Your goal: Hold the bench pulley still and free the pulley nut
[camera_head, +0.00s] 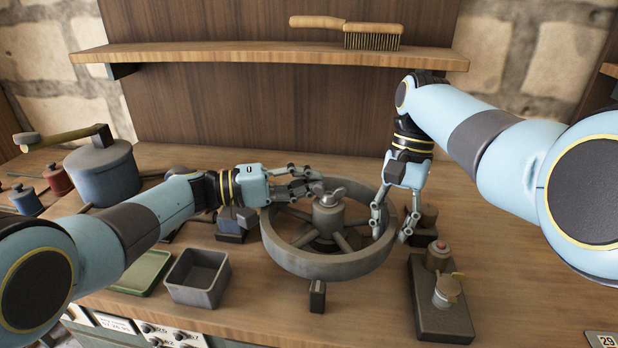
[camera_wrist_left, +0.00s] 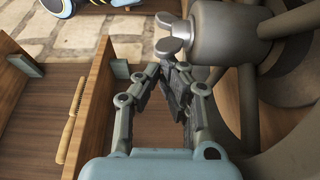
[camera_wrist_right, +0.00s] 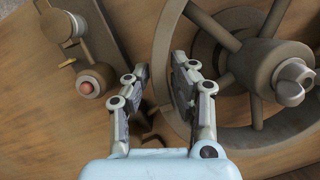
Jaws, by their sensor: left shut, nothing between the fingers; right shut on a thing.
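The bench pulley (camera_head: 325,266) is a large grey spoked wheel lying on the wooden bench. Its rim also shows in the right wrist view (camera_wrist_right: 169,38). The pulley nut (camera_head: 334,193) is a grey wing nut on top of the central hub; its two wings show in the left wrist view (camera_wrist_left: 172,36). My left gripper (camera_head: 314,181) is shut and empty beside the nut, its fingertips apart from the wings in the left wrist view (camera_wrist_left: 174,82). My right gripper (camera_head: 391,228) is shut on the pulley's right rim, one finger on each side of the wall.
A dark block with a red-topped knob and a brass-coloured fitting (camera_head: 440,305) stands right of the pulley. An empty grey tray (camera_head: 198,278) and a green tray (camera_head: 143,272) lie at left. A shelf (camera_head: 270,53) holds a brush (camera_head: 372,37). The bench's right side is mostly clear.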

